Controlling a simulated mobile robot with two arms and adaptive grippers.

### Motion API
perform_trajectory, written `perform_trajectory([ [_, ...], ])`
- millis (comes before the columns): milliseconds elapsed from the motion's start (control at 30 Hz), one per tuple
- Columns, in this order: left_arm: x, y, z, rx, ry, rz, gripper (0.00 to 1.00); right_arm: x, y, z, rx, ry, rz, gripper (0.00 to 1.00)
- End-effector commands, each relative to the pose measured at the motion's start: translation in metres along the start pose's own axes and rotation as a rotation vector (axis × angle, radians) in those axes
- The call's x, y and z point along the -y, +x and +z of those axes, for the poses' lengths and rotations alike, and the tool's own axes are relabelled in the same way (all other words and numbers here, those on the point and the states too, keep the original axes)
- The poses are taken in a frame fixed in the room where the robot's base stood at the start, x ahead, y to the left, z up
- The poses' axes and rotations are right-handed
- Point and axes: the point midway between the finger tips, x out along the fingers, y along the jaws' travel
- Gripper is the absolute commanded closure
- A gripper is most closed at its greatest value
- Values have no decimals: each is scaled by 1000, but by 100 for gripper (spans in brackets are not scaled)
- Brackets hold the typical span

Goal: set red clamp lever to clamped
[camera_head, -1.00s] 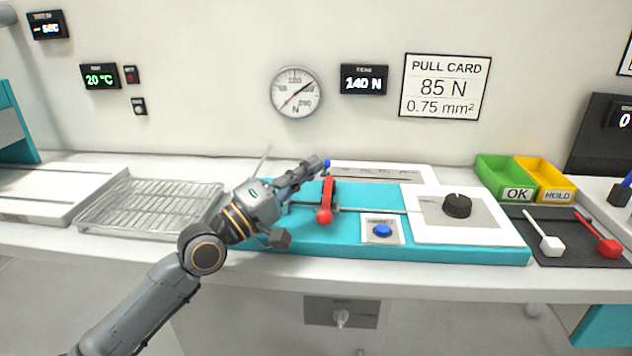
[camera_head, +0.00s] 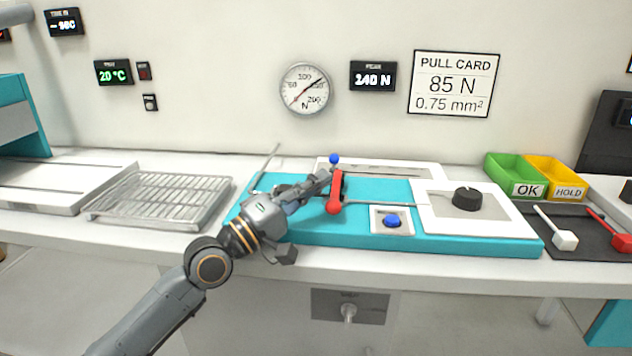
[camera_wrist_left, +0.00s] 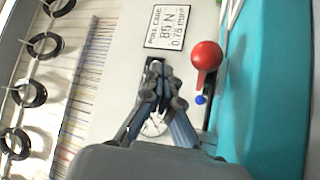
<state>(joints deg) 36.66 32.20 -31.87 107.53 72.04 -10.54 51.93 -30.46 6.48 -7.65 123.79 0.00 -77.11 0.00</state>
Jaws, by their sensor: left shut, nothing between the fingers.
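The red clamp lever (camera_head: 335,195) stands on the teal bench fixture (camera_head: 300,232), its red ball knob toward the front. My left gripper (camera_head: 326,175) is shut and empty, just left of the lever near its upper part. In the left wrist view the lever's red ball (camera_wrist_left: 207,56) shows right of my shut fingertips (camera_wrist_left: 155,68), with a visible gap. In the head view I cannot tell whether the fingers touch the lever. A blue ball knob (camera_head: 334,159) shows just beyond the fingertips. My right gripper is not in view.
A blue button (camera_head: 392,221) and a black dial (camera_head: 466,198) sit right of the lever. A wire rack (camera_head: 160,198) lies to the left. Green (camera_head: 512,172) and yellow (camera_head: 556,174) bins and white and red-handled tools stand at the right.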

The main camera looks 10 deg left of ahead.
Motion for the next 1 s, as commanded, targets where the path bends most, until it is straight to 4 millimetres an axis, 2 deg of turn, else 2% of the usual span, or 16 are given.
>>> perform_trajectory([
  [200, 3, -2, 2, 0, 0, 1, 100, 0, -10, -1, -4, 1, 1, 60],
  [700, 3, -3, 1, -1, 0, -1, 100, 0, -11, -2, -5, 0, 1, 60],
  [833, 5, -14, 1, 0, 0, -3, 100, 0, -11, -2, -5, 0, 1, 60],
  [1000, 4, -39, 1, 3, 5, -4, 100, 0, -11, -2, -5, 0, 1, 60],
])
